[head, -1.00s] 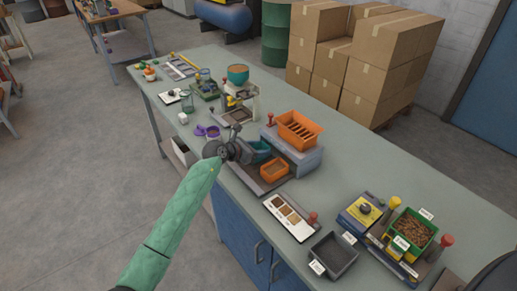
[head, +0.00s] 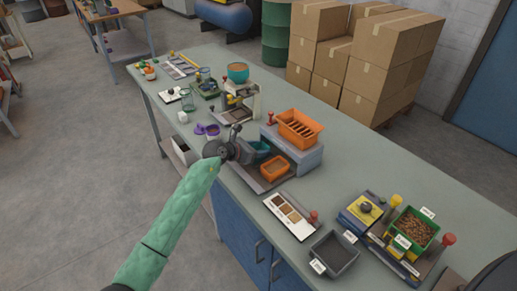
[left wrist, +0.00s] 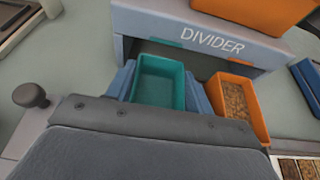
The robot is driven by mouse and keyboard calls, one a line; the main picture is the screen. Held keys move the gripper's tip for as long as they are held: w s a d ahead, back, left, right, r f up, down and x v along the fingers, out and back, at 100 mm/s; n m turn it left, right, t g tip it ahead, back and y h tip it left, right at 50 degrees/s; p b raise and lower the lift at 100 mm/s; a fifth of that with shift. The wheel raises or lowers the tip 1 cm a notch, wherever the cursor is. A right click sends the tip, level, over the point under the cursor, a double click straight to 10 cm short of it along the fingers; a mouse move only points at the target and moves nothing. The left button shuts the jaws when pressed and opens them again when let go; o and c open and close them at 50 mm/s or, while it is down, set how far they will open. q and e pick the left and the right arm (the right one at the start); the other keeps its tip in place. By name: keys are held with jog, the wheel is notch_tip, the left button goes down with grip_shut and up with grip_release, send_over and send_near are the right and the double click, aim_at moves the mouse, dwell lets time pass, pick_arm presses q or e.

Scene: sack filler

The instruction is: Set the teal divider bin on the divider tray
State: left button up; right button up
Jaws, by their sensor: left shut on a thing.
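The teal bin (left wrist: 158,84) is an empty open box held between the two blue fingers of my left gripper (left wrist: 160,86). In the head view my left gripper (head: 240,150) partly hides the teal bin (head: 261,150). The bin is in front of the grey divider housing (left wrist: 205,45), near its opening and left of an orange bin (left wrist: 236,98) filled with brown grain. The divider tray (head: 258,184) is the dark flat base under that area. I cannot tell whether the teal bin touches the tray. My right gripper is not in view.
An orange slatted hopper (head: 298,127) tops the divider. A white sample card (head: 289,215) and a dark empty tray (head: 334,253) are to the right on the bench. Purple cups (head: 207,131) and a scale-like stand (head: 240,103) are to the left.

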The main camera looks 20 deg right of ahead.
pick_arm(q)
jog(key=o, duration=1.5)
jog(key=shift+c, duration=0.2)
jog(key=shift+r, duration=0.15)
notch_tip(320, 180, up, 8)
jog(key=p, duration=0.4)
